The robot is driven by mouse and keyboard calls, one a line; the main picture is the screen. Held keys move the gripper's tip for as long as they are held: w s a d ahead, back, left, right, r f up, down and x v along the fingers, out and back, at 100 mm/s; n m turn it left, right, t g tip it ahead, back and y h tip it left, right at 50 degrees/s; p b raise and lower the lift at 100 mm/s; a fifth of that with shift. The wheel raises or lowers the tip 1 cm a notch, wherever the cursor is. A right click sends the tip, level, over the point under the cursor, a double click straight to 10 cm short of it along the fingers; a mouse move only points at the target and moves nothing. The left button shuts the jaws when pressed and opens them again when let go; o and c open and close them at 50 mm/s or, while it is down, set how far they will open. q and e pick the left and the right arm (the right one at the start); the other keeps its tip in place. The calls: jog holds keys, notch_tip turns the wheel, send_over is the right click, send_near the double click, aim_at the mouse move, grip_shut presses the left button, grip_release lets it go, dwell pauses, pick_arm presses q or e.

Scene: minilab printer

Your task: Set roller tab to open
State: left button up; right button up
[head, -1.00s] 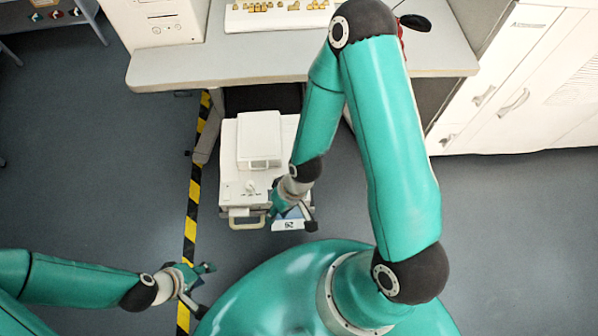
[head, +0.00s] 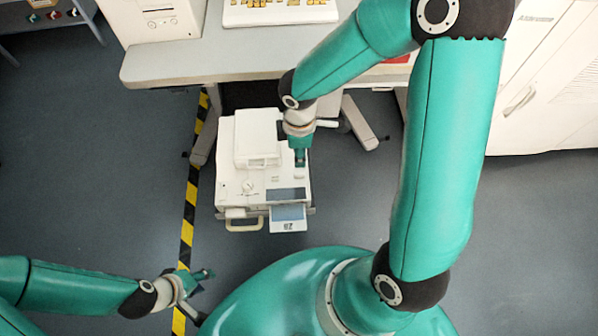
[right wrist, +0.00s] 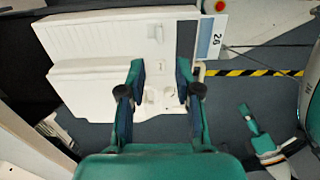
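A white printer (head: 235,165) stands on the floor partly under the table; the right wrist view shows its top (right wrist: 95,42). Its top carries a small white knob (head: 248,187), which also shows in the right wrist view (right wrist: 152,94), and a small light tab (right wrist: 155,33) at the far edge there. I cannot tell for certain which is the roller tab. My right gripper (head: 300,163) is over the printer's right side; in the right wrist view its fingers (right wrist: 160,68) are apart with nothing between them. My left gripper (head: 203,291) is open and empty, low on the left.
A numbered blue-and-white sheet (head: 288,219) sticks out at the printer's front, beside a loop handle (head: 243,225). The table (head: 215,65) overhangs the printer's back. A yellow-black floor stripe (head: 188,222) runs left of it. White cabinets (head: 530,90) stand at the right.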

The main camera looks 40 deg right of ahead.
aim_at(299, 174)
notch_tip(299, 174, down, 11)
jog(key=b, duration=0.3)
